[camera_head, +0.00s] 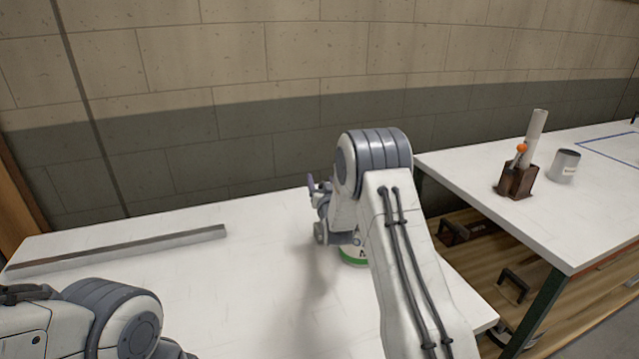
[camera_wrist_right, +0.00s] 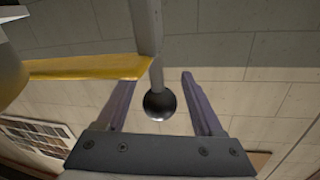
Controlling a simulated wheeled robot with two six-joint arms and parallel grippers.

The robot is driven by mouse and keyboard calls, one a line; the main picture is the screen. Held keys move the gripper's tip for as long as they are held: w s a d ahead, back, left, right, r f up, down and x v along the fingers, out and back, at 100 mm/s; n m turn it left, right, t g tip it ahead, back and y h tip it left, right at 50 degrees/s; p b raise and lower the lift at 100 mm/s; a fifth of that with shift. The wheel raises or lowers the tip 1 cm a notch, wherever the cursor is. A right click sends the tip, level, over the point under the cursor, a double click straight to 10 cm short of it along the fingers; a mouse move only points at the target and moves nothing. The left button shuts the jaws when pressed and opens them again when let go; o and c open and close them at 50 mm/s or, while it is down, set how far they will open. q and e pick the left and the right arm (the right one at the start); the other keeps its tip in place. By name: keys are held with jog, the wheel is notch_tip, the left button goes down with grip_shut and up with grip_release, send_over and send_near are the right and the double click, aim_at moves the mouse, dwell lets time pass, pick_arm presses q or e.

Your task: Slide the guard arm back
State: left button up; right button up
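In the right wrist view a pale grey rod (camera_wrist_right: 147,30) runs down to a dark round knob (camera_wrist_right: 160,105). A yellow bar (camera_wrist_right: 85,67) meets the rod from the left. I cannot tell for sure which of these parts is the guard arm. My right gripper (camera_wrist_right: 157,79) is open, with one purple finger on each side of the knob and gaps between. In the head view my right gripper (camera_head: 313,190) is mostly hidden by its own arm, over the white table; rod and knob are hidden there. Only part of my left arm shows at lower left, without its fingers.
A white can with a green band (camera_head: 354,254) stands behind my right arm. A long grey bar (camera_head: 120,249) lies on the white table (camera_head: 245,290) at left. A second table (camera_head: 480,165) at right holds a brown holder (camera_head: 517,182) and a grey can (camera_head: 563,167). A wall stands behind.

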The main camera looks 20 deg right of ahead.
jog(key=shift+s, duration=0.1)
jog(key=b+v, duration=0.2)
jog(key=v, duration=0.8)
jog(key=shift+s, duration=0.15)
